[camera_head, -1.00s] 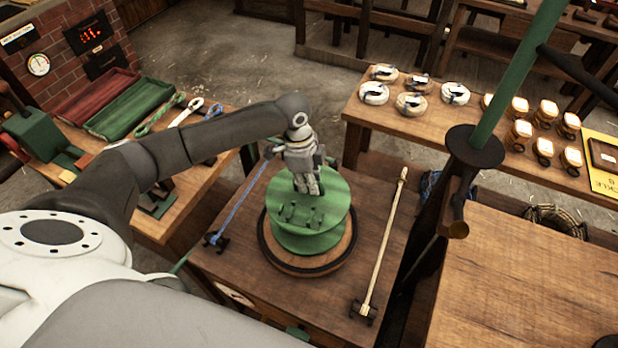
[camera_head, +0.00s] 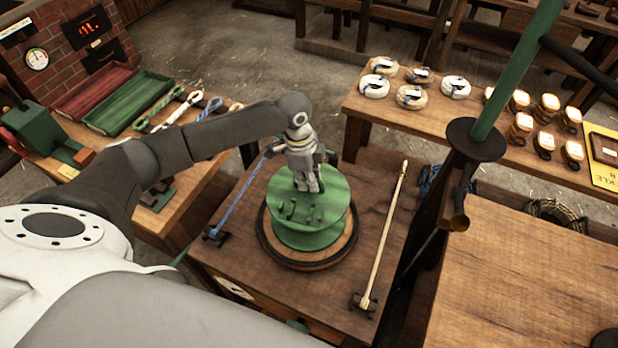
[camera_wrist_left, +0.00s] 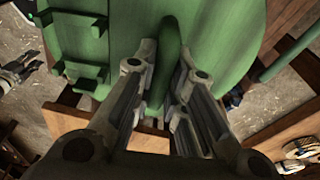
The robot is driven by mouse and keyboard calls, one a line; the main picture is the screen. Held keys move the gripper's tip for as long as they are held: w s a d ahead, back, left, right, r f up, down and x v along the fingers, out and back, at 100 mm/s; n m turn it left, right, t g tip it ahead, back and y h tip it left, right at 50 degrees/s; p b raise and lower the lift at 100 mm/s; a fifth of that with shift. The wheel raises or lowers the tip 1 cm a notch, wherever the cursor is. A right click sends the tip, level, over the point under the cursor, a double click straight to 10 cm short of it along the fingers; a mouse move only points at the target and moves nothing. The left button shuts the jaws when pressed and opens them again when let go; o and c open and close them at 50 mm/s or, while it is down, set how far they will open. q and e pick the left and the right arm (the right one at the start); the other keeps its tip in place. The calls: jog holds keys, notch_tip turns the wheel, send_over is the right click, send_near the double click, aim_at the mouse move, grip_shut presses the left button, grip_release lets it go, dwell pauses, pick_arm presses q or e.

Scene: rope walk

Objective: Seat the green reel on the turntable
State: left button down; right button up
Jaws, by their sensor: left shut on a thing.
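The green reel (camera_head: 326,208) is over the round wooden turntable (camera_head: 303,266) on the table in the head view. Its lower flange looks close to the turntable's dark-rimmed disc; I cannot tell whether it is fully down. My left gripper (camera_head: 309,186) points down at the reel's top. In the left wrist view, the fingers (camera_wrist_left: 160,95) are shut on a green upright part (camera_wrist_left: 171,50) of the reel, whose green top flange (camera_wrist_left: 115,30) spreads around them. The fingers and wrist hide part of the reel's top. My right gripper does not show.
A blue rope (camera_head: 240,196) lies left of the turntable and a pale rope (camera_head: 385,235) right of it. A green post (camera_head: 518,70) stands to the right. Coils and small spools sit on the back bench (camera_head: 450,115).

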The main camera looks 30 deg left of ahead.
pick_arm(q)
jog(key=shift+f, duration=0.15)
jog(key=c, duration=1.4)
grip_release()
jog(key=shift+s+f, duration=0.1)
notch_tip(320, 180, up, 7)
jog(key=p, duration=0.7)
jog(key=shift+p, duration=0.4)
